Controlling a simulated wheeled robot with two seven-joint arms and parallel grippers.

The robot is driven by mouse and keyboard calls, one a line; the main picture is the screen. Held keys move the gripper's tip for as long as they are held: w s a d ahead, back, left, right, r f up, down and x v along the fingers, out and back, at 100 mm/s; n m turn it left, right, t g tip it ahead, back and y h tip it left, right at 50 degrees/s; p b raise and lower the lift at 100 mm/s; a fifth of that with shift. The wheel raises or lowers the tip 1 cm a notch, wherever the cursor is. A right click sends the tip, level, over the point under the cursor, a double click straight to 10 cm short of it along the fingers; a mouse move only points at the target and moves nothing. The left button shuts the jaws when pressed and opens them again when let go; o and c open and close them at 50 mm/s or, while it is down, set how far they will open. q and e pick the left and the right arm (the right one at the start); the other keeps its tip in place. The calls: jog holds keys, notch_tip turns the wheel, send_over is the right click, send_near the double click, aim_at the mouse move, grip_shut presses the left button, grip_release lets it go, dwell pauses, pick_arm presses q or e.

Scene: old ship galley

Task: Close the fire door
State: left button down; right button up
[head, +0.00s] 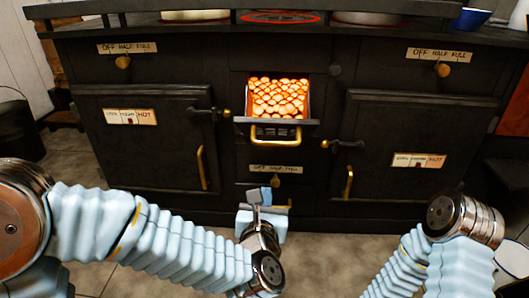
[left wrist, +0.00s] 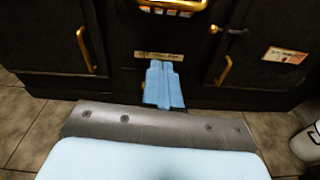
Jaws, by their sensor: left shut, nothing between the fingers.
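The fire door (head: 276,121) is in the middle of the black stove in the head view. It stands open, lowered at the front of a square opening full of glowing coals (head: 278,97). Its brass handle (head: 276,139) hangs at the front; the handle also shows at the top of the left wrist view (left wrist: 172,4). My left gripper (head: 260,196) is below and in front of the door, apart from it. Its blue fingers (left wrist: 163,80) are together and empty, before the lower part of the stove. My right gripper is not visible.
Oven doors with brass handles flank the fire opening, the left one (head: 150,165) and the right one (head: 385,185) both shut. Black latches stick out beside it. A labelled panel (head: 275,168) with a knob sits below. A white pail (head: 512,260) stands at lower right.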

pick_arm(q)
jog(key=w+r+n+p, duration=0.1)
jog(key=w+r, duration=0.1)
jog(key=w, duration=1.1)
jog(key=shift+a+r, duration=0.15)
jog(key=shift+w, duration=0.1)
